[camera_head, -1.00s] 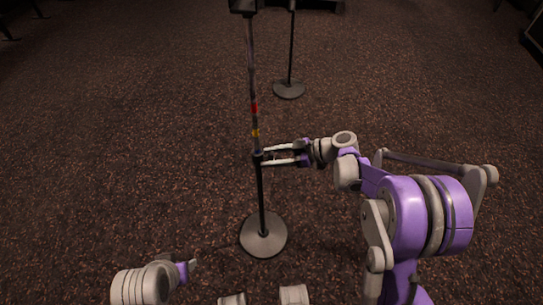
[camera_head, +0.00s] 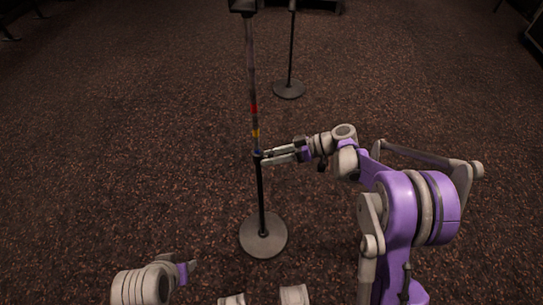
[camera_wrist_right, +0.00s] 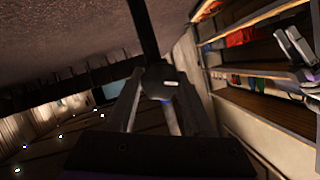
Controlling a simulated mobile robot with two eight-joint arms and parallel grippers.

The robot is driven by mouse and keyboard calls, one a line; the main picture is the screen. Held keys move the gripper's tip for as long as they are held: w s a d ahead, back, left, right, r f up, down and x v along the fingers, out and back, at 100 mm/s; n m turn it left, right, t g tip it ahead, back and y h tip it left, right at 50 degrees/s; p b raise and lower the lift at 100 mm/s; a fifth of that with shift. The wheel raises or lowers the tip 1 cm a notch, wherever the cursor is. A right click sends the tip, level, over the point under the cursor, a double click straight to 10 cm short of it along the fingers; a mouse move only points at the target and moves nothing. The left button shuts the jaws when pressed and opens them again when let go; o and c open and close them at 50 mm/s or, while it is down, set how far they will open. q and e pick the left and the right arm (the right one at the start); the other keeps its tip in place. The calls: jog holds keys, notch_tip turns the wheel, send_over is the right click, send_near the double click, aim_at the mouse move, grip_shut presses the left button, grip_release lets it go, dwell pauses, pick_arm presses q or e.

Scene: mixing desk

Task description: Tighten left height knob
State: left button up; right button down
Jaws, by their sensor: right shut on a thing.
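A thin upright stand with a round base (camera_head: 263,235) is in the middle of the head view, with a red band and a yellow band on its pole (camera_head: 250,75). The height knob (camera_head: 258,155) is at the collar partway up the pole. My right gripper (camera_head: 265,157) reaches it from the right and is shut on it. In the right wrist view the dark round knob (camera_wrist_right: 158,80) is between the tips of the two fingers. My left gripper (camera_head: 190,268) is low at the left, away from the stand; its opening is unclear.
A second stand (camera_head: 289,89) is farther back, slightly to the right. The brown carpet (camera_head: 120,150) around the stands is clear. Shelves with coloured items (camera_wrist_right: 255,45) show at the right of the right wrist view.

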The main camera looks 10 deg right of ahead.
jog(key=shift+c, duration=1.5)
grip_release()
jog(key=shift+d, duration=0.15)
jog(key=p+v, duration=0.1)
jog(key=v, duration=0.9)
jog(key=shift+d, duration=0.25)
jog(key=shift+r, duration=0.1)
